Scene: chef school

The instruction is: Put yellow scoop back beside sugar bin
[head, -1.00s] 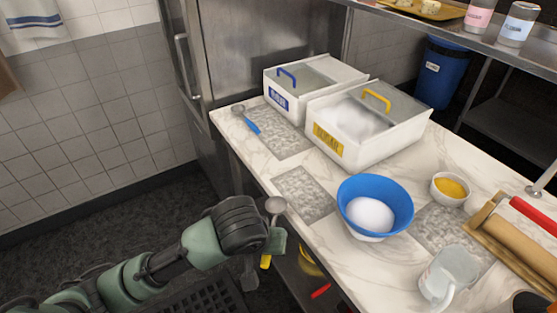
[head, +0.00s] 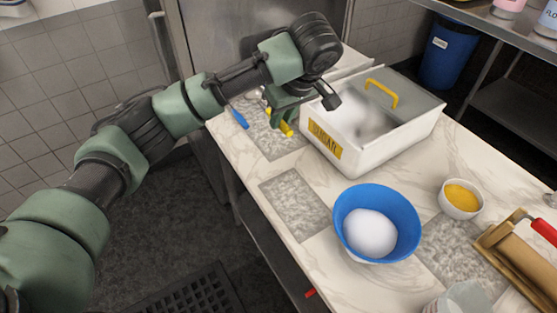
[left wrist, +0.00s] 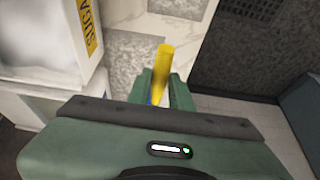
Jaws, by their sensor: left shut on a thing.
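The yellow scoop's handle (head: 287,129) sticks out below my left gripper (head: 284,112) in the head view. It also stands out between the green fingers (left wrist: 160,90) as a yellow handle (left wrist: 162,62) in the left wrist view. The gripper is shut on it, over the grey speckled patch just left of the sugar bin (head: 375,150). The white sugar bin has a yellow label and yellow lid handle; its label (left wrist: 88,24) shows in the left wrist view. I cannot tell whether the scoop touches the counter. The scoop's bowl is mostly hidden. My right gripper is not in view.
A blue-handled scoop (head: 239,117) lies left of my gripper. The other white bin is mostly hidden behind my arm. A blue bowl (head: 400,205) with white contents and a small bowl of yellow stuff (head: 461,198) stand nearer. The front speckled patch (head: 293,203) is bare.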

